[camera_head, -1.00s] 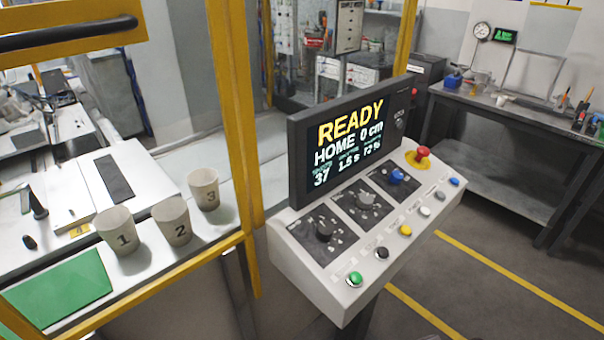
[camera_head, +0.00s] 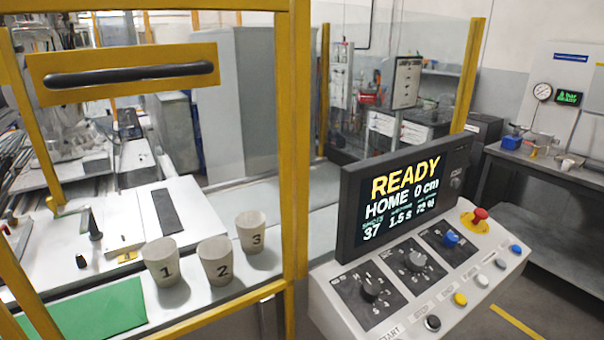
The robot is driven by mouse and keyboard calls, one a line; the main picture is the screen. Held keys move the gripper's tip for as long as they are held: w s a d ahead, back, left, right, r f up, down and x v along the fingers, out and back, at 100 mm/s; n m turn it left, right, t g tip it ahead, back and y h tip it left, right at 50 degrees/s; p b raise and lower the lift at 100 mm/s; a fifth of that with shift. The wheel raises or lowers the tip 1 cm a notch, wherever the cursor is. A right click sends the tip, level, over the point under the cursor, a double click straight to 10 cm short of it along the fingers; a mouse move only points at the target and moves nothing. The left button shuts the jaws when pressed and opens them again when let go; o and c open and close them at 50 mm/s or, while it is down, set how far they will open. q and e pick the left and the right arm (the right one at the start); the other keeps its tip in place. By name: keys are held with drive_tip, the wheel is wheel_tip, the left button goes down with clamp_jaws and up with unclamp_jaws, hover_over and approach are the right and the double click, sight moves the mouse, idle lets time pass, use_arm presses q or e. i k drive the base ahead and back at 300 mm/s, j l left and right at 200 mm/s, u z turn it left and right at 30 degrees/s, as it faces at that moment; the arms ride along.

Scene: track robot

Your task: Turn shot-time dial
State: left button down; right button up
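The control console (camera_head: 345,318) stands at the lower right with a sloped white panel. It carries three dials in a row on dark plates: a black left dial (camera_head: 371,288), a dark grey middle dial (camera_head: 416,261) and a blue right dial (camera_head: 451,239). The dial labels are too small to read, so I cannot tell which is the shot-time dial. The screen (camera_head: 403,200) above reads READY, HOME 0 cm, 37, 1.5 s and about 72 %. Neither of my grippers is in view.
A red mushroom button (camera_head: 480,214) and a row of push buttons, including a yellow one (camera_head: 460,299), share the panel. A yellow post (camera_head: 294,140) stands left of the console. Cups 1 (camera_head: 161,262), 2 (camera_head: 215,261) and 3 (camera_head: 250,231) stand on the bench beyond the frame.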

sight(415, 262)
drive_tip(key=z, duration=1.1)
